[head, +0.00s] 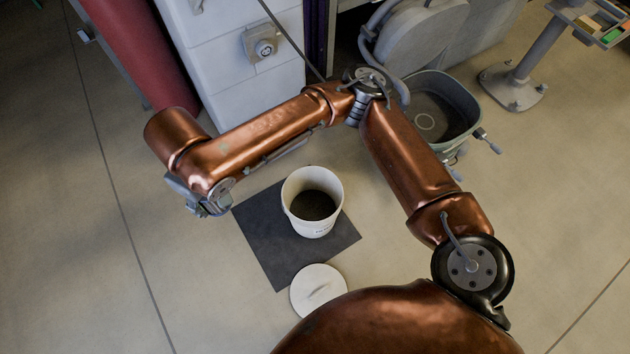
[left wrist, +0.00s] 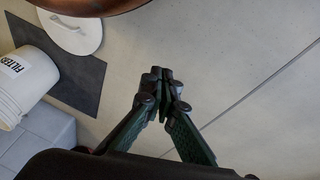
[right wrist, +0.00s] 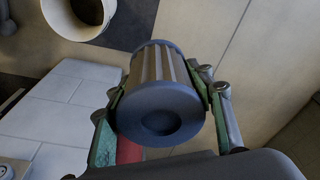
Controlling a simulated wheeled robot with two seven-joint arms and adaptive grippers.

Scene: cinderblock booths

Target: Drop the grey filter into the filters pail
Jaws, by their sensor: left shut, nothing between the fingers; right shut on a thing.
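The grey filter (right wrist: 158,105) is a ribbed cylinder with a round recess in its near end. My right gripper (right wrist: 160,84) is shut on its sides in the right wrist view. In the head view I cannot make the filter out at the end of my right arm, left of the pail. The filters pail (head: 312,226) is white, upright and open, with a dark inside. It also shows beyond the filter in the right wrist view (right wrist: 52,18), and its label shows in the left wrist view (left wrist: 22,78). My left gripper (left wrist: 161,78) is shut and empty over bare floor.
The pail stands on a dark mat (head: 262,237). A white lid (head: 305,290) lies in front of it. A white block wall (head: 250,95) and a red cylinder (head: 135,55) stand behind. A grey tub (head: 468,105) is at back right. The left floor is clear.

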